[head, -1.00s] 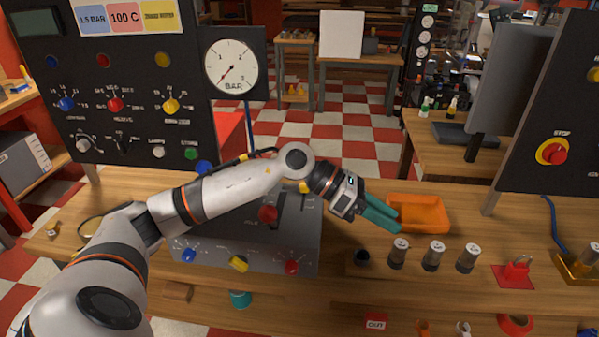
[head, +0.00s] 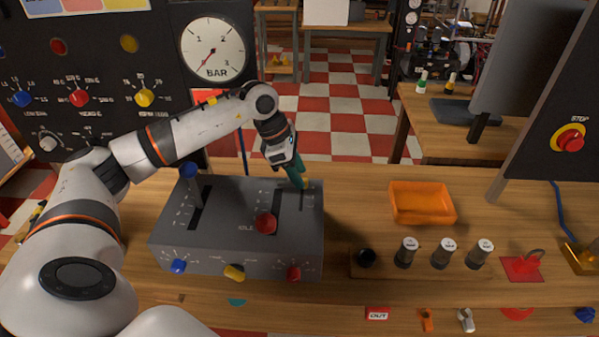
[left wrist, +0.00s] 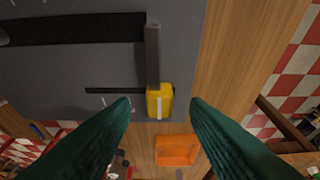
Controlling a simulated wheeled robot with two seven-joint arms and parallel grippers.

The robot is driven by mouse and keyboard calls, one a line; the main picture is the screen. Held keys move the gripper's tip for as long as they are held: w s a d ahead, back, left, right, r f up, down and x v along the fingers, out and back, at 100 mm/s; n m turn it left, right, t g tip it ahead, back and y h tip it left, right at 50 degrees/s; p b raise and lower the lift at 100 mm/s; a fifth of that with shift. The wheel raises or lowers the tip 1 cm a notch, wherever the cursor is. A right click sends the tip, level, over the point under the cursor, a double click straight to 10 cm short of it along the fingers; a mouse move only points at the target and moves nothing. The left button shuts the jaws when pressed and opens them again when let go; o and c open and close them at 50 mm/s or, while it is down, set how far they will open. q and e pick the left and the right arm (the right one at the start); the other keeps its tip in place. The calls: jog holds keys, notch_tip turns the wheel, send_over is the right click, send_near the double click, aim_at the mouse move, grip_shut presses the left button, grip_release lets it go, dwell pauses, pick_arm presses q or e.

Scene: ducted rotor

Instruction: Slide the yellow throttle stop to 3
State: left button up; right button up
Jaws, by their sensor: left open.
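The yellow throttle stop (left wrist: 160,102) shows in the left wrist view as a small block with a white mark, at the end of a dark grey bar near the edge of the grey console (left wrist: 60,70). In the head view I cannot make the stop out. My left gripper (head: 298,182) has green fingers and hangs over the back right of the console (head: 215,255). In the left wrist view its open fingers (left wrist: 160,108) stand either side of the stop, apart from it in the picture. I cannot tell the height gap. My right gripper is not in view.
A red-knobbed lever (head: 266,223) and a blue-knobbed lever (head: 189,170) rise from the console. Blue, yellow and red knobs line its front. An orange tray (head: 421,219) and several dark cylinders stand to the right. The bench between console and tray is clear.

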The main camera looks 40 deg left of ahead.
pick_arm(q)
jog(key=shift+w+d+f, duration=0.15)
jog(key=shift+d+f, duration=0.15)
jog(key=shift+f, duration=0.4)
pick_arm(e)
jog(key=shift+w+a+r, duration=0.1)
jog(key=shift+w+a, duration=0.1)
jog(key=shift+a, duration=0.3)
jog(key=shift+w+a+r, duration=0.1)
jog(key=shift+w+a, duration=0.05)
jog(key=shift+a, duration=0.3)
